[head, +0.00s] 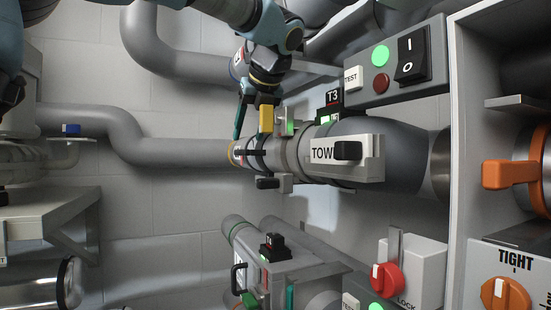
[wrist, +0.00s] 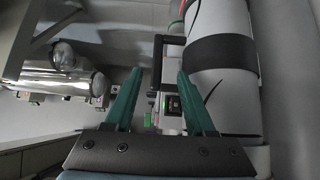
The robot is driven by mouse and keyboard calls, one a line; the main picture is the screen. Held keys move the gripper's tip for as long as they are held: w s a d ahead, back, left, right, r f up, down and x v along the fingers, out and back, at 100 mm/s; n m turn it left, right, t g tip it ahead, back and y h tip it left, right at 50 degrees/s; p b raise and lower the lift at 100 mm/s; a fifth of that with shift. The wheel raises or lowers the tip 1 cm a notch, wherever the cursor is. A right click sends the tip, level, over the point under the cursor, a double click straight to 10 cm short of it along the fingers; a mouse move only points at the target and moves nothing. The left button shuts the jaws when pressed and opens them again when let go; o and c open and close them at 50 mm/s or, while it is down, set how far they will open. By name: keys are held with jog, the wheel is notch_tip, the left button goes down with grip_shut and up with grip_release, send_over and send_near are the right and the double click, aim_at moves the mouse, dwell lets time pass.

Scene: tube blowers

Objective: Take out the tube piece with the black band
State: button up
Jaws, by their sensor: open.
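In the wrist view a pale tube piece (wrist: 222,100) with a wide black band (wrist: 222,62) fills the right side, beside and beyond my right finger. In the head view a banded tube section (head: 259,160) lies in line with the upper grey pipe, left of a part lettered "TOW"; dark bands and a black handle show on it. My gripper (wrist: 159,72) has two green fingers spread apart, with nothing between them. In the head view my gripper (head: 252,132) points down at this section, partly hidden by a yellow block (head: 266,119). I cannot tell whether it touches.
A control box (head: 392,62) with a black rocker switch stands upper right. A second tube assembly (head: 275,265) lies below, near a red lock knob (head: 386,280). A grey shelf (head: 50,220) juts out at left. An orange handle (head: 510,174) is at far right.

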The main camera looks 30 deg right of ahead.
aim_at(241, 151)
jog(key=x, duration=0.2)
jog(key=p+x, duration=0.1)
jog(key=x, duration=0.1)
jog(key=p+x, duration=0.1)
jog(key=x, duration=0.2)
jog(key=shift+w+a, duration=0.15)
jog(key=shift+a, duration=0.05)
jog(key=shift+c, duration=0.2)
jog(key=shift+r, duration=0.1)
grip_shut()
dwell(0.9)
